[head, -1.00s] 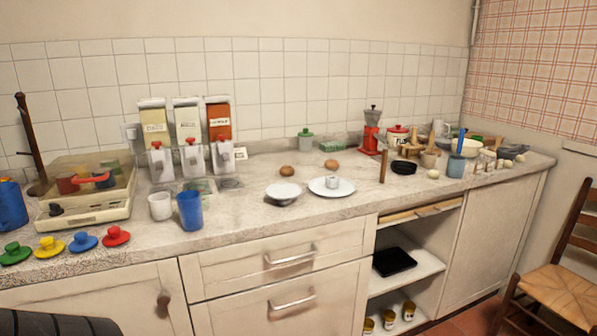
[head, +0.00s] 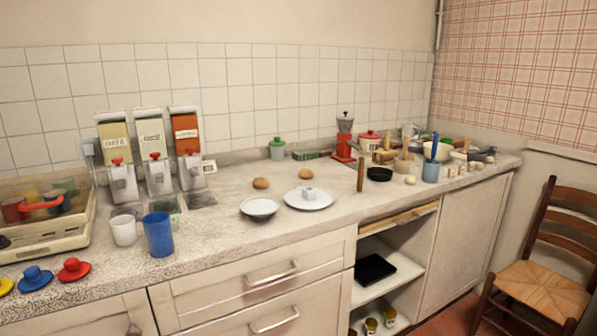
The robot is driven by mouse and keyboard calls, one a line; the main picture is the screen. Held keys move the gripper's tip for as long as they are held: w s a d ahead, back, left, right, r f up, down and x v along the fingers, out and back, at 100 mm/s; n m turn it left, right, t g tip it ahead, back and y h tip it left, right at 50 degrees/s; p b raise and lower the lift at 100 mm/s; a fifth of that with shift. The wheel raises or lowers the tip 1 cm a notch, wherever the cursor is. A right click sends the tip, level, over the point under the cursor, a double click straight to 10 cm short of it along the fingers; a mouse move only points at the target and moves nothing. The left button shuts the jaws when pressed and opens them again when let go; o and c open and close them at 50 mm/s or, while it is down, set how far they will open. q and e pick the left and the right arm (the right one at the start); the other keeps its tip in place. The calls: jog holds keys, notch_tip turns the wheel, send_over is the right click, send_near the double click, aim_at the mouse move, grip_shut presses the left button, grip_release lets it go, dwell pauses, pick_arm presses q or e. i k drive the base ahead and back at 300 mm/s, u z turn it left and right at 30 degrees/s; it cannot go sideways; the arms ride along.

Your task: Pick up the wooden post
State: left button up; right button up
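A short brown wooden post (head: 360,175) stands upright on the countertop (head: 228,212) in the head view. It is near the counter's front edge, between the white plate (head: 322,203) on its left and a black round dish (head: 379,174) on its right. Neither of my grippers is in view.
A blue cup (head: 159,235) and a white cup (head: 123,231) stand before the dispensers (head: 156,168). A bowl (head: 259,208) is left of the plate. A blue holder (head: 431,171) with utensils is to the right. A wooden chair (head: 543,283) stands on the floor at right.

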aim_at(359, 185)
jog(key=u, duration=0.1)
jog(key=i, duration=0.95)
jog(key=z, duration=2.6)
jog(key=i, duration=1.75)
jog(key=u, duration=3.05)
